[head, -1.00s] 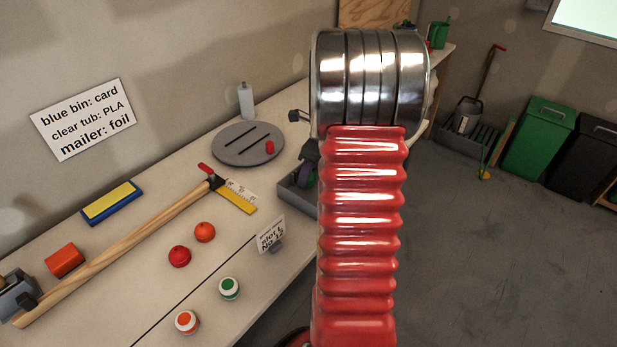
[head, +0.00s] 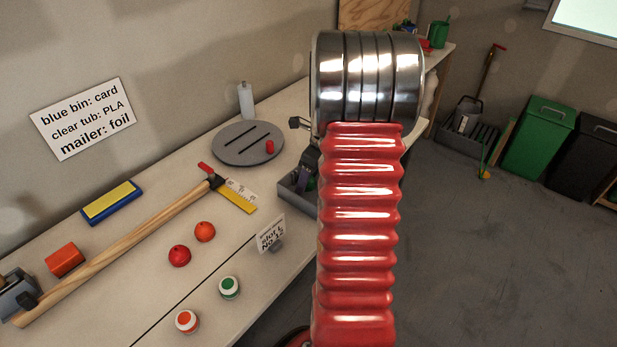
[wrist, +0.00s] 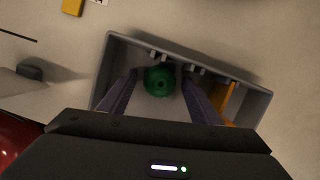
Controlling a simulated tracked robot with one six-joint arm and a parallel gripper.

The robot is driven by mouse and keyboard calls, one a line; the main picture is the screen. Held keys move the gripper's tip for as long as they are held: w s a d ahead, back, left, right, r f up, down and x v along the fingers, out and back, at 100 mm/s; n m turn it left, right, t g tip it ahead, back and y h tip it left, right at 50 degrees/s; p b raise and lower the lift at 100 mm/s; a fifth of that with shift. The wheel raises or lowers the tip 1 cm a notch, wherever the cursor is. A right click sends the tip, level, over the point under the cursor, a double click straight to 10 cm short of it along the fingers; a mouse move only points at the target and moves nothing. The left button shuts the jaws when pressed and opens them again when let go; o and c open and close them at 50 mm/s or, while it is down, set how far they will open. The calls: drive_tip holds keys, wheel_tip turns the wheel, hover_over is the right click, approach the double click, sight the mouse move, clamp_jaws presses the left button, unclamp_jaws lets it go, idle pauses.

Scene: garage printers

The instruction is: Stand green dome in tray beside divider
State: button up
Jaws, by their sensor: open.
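The green dome (wrist: 159,80) is inside the grey tray (wrist: 262,105), near the tray's far wall in the wrist view. My gripper (wrist: 159,86) is open, with one purple finger on each side of the dome. Gaps show between the dome and both fingers. An orange strip (wrist: 229,97) stands in the tray to the right of the right finger; it may be the divider. In the head view the tray (head: 297,199) and my gripper (head: 305,183) are partly hidden behind my arm. The dome's underside is hidden.
Small grey tabs (wrist: 195,70) line the tray's far wall. A small sign (head: 270,234) stands near the tray.

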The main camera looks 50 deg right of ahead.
drive_tip(key=v, duration=1.2)
drive_tip(key=shift+s+r, duration=0.1)
idle(0.5)
drive_tip(key=a+r+n+h, duration=0.1)
drive_tip(key=a+r+n, duration=0.3)
drive_tip(key=a+n, duration=0.5)
drive_tip(key=a+r+n, duration=0.3)
drive_tip(key=a+n, duration=0.3)
drive_tip(key=a, duration=0.7)
drive_tip(key=s+a+n+t, duration=0.2)
drive_tip(key=s+a+n, duration=0.9)
drive_tip(key=a+n, duration=0.5)
drive_tip(key=shift+r+n+t, duration=0.2)
drive_tip(key=shift+n+t, duration=0.2)
drive_tip(key=shift+n, duration=0.5)
